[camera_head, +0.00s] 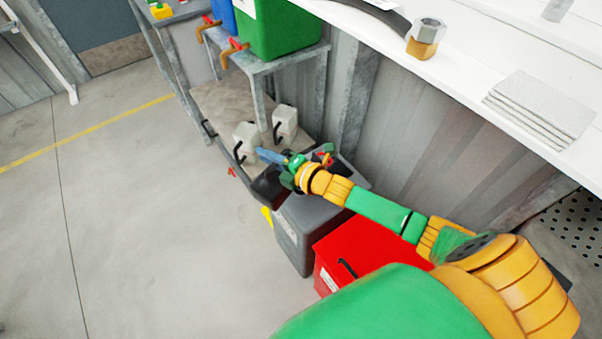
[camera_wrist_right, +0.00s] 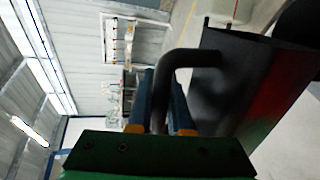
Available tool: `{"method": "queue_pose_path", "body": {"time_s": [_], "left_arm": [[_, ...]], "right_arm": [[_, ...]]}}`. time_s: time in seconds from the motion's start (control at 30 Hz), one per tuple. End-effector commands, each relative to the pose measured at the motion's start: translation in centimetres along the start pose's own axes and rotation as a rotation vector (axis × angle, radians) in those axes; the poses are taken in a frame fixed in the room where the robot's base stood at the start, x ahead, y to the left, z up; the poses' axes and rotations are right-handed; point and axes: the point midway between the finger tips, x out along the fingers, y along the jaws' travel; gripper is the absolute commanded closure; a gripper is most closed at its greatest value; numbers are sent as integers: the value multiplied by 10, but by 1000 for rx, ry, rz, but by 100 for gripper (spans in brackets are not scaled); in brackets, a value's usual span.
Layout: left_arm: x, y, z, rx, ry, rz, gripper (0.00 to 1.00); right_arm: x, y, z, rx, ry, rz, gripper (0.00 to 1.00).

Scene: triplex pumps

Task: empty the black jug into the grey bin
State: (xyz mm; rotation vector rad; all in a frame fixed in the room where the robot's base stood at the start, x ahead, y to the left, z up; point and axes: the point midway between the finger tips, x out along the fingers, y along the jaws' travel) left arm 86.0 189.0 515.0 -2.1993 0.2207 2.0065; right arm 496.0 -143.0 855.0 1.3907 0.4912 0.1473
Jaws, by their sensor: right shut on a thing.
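My right gripper (camera_head: 278,160) is shut on the handle of the black jug (camera_head: 268,188). In the right wrist view the dark handle passes between the blue fingers (camera_wrist_right: 163,105), and the jug's body (camera_wrist_right: 235,85) is to the right of them. In the head view the jug appears tilted and overlaps the upper left edge of the grey bin (camera_head: 290,237). I cannot tell whether they touch or whether anything is flowing out. The arm and jug hide most of the bin's opening. My left gripper is not in view.
A red box (camera_head: 332,262) stands right of the bin. A green container (camera_head: 285,28) stands on a metal stand. The white bench (camera_head: 470,70) is at upper right. Floor at left is clear.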

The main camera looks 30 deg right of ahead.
Motion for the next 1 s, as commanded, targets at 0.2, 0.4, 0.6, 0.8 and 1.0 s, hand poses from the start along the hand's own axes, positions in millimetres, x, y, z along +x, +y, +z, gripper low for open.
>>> {"method": "queue_pose_path", "body": {"time_s": [0.2, 0.4, 0.6, 0.8, 1.0], "left_arm": [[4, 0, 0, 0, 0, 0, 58], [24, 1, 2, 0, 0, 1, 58], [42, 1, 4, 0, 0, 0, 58], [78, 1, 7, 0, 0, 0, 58], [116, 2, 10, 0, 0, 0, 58]], "right_arm": [[1, -4, -4, -11, -2, 2, 100], [5, -19, -46, -259, -62, 1, 100], [9, -34, -59, -383, -93, 5, 100], [15, -58, -77, -638, -155, 10, 100], [20, -76, -100, -895, -218, 14, 100]]}}
